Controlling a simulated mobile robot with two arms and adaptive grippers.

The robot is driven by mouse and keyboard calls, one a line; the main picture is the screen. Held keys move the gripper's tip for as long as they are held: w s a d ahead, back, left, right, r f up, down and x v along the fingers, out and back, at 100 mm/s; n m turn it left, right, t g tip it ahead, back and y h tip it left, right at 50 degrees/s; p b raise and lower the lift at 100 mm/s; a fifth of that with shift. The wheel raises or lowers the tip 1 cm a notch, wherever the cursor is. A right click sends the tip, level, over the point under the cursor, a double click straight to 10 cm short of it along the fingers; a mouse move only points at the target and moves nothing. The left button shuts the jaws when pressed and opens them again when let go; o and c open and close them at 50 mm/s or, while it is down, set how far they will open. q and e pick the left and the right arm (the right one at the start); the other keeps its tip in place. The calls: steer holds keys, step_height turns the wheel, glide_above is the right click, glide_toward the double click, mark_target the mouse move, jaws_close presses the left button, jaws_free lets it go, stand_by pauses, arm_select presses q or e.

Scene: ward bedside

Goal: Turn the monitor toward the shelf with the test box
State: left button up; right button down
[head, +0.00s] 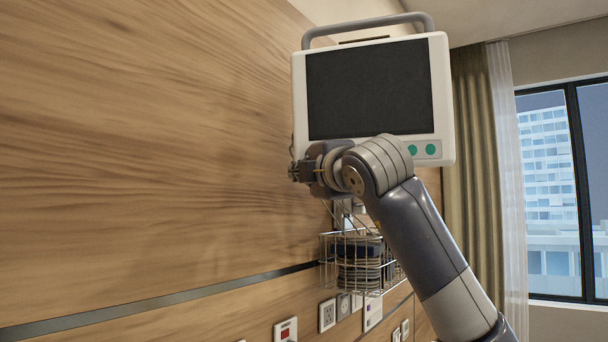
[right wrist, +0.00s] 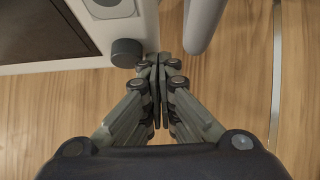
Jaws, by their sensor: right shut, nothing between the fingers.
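The monitor (head: 368,88), white with a dark screen and a grey top handle, is on the wood-panelled wall side, its screen facing me. It fills the upper left of the right wrist view (right wrist: 68,69), with a dark round knob (right wrist: 126,52) near its corner. My right gripper (head: 293,172) is at the monitor's lower left corner in the head view. In the right wrist view its fingertips (right wrist: 160,60) are together and empty, close beside the knob; I cannot tell if they touch it. My left gripper is out of view. I see no shelf or test box.
A wire basket (head: 327,262) holding dark coiled material hangs below the monitor. Wall sockets (head: 327,315) sit beneath it. A rounded grey bar (right wrist: 203,22) is right of my fingertips in the right wrist view. A curtain (head: 470,150) and window are at the right.

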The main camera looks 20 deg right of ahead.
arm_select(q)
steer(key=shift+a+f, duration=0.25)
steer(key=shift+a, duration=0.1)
arm_select(e)
steer(key=shift+w+d+m+h, duration=0.4)
steer(key=shift+w+m+h, duration=0.25)
steer(key=shift+h, duration=0.35)
